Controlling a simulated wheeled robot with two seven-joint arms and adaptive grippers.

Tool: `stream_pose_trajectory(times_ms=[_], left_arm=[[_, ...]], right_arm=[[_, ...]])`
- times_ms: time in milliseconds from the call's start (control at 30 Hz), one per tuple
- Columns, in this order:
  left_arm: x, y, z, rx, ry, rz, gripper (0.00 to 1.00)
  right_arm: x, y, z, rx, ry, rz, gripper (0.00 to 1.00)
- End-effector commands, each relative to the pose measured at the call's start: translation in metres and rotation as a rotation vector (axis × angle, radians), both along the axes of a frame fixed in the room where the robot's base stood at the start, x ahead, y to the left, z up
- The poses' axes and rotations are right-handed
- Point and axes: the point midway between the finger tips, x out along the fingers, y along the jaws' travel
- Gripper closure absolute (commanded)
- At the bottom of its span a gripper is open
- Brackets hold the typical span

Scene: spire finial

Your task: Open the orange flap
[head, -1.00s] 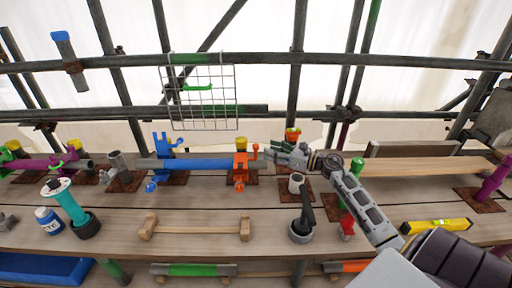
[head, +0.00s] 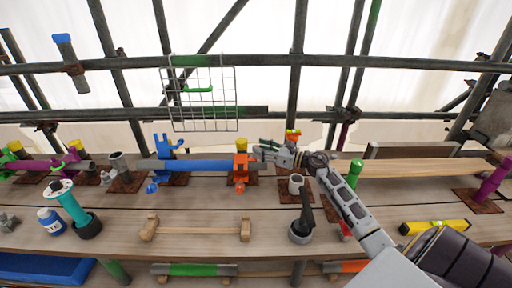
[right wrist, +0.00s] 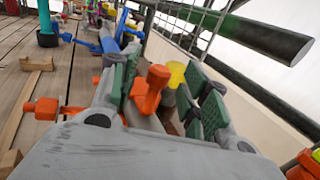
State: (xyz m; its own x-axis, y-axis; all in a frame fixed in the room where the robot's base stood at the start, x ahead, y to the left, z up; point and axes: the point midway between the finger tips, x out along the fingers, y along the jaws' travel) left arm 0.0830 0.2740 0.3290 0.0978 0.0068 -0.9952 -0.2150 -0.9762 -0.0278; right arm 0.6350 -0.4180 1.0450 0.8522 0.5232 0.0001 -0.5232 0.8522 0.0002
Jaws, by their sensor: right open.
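The orange clamp (head: 241,172) sits around the blue tube (head: 207,165) on the bench, with a yellow-topped post just behind it. In the right wrist view its orange knob-ended part (right wrist: 152,88), which may belong to the flap, stands between my finger pads. An orange bolt end (right wrist: 42,108) sticks out to the left there. My right gripper (head: 258,152) is open at the clamp's upper right and hides part of it. In the right wrist view the gripper (right wrist: 163,68) has green pads on both sides of the orange part; contact cannot be told. My left gripper is out of view.
A blue clamp (head: 165,147) stands left along the tube. A grey cup with a dark handle (head: 301,231) and a wooden cradle (head: 197,230) are in front. A wire grid (head: 204,100) hangs behind. A yellow level (head: 436,226) lies at the right.

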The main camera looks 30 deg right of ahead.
Motion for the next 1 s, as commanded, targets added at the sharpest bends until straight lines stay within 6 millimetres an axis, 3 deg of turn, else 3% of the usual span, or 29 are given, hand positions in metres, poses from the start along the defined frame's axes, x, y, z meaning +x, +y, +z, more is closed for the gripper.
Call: stream_pose_trajectory(times_ms=[300,767,1000], left_arm=[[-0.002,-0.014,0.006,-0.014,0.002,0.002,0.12],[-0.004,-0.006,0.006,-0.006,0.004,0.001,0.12],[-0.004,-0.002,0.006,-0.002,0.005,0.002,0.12]], right_arm=[[0.019,0.011,0.001,0.000,-0.001,0.000,0.54],[0.023,0.014,0.000,-0.001,-0.001,0.000,0.54],[0.022,0.014,0.000,0.000,0.000,0.000,0.85]])
